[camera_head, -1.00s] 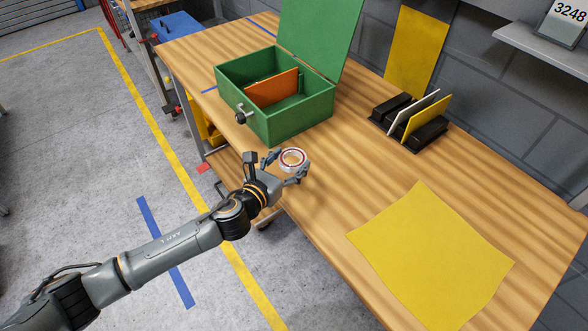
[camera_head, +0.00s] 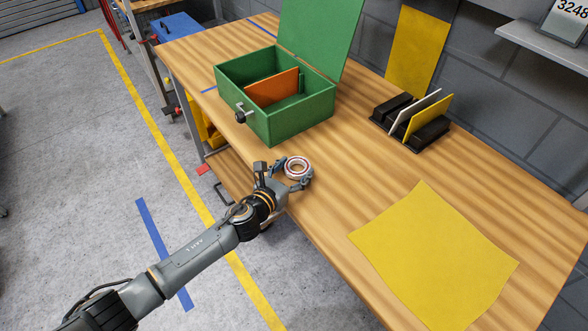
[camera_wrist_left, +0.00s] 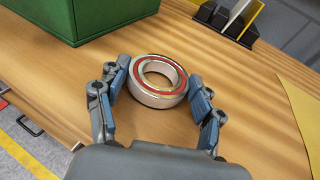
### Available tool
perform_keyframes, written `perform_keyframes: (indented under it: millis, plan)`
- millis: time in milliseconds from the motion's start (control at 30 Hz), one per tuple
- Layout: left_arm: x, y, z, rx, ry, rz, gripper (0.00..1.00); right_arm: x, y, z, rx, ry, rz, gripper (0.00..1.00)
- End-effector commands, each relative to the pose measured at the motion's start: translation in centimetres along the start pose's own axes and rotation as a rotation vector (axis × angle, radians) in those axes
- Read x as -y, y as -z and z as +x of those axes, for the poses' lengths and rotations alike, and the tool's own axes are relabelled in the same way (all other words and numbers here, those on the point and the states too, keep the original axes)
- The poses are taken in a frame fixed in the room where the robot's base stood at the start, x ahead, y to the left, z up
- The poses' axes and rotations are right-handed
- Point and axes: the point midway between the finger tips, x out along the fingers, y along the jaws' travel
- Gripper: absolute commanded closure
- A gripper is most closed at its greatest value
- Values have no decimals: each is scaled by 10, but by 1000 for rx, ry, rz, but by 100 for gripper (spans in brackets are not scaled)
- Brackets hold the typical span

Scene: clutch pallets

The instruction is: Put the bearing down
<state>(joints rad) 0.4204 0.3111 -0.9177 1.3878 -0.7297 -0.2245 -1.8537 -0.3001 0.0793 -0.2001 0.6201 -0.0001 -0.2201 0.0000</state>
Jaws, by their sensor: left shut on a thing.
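The bearing (camera_head: 297,167) is a silver ring with a red inner band. My left gripper (camera_head: 284,174) is shut on it near the front edge of the wooden table. In the left wrist view the bearing (camera_wrist_left: 158,82) sits between the two blue-padded fingers (camera_wrist_left: 160,92), its open hole facing up and slightly tilted. Bare wood shows through and around it; I cannot tell whether it touches the tabletop. My right gripper is in neither view.
An open green box (camera_head: 297,121) with an orange divider (camera_head: 272,88) stands behind the bearing. A yellow sheet (camera_head: 434,256) lies at the right. A black rack (camera_head: 428,134) holds a white and a yellow plate at the back. Bare wood (camera_head: 365,175) lies between them.

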Motion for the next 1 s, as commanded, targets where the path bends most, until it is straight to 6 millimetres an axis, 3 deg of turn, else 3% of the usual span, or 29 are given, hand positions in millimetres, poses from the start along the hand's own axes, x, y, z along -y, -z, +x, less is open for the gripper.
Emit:
perform_keyframes:
  millis: [67,100,200,667,1000]
  plan:
    - [0,3,1,2,1,0,77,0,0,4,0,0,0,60]
    - [0,4,1,0,0,0,31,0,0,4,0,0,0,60]
    - [0,4,1,-1,0,0,11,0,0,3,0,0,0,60]
    - [0,3,0,0,0,0,10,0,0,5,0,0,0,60]
    - [-2,-7,-56,-1,2,4,10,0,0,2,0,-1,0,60]
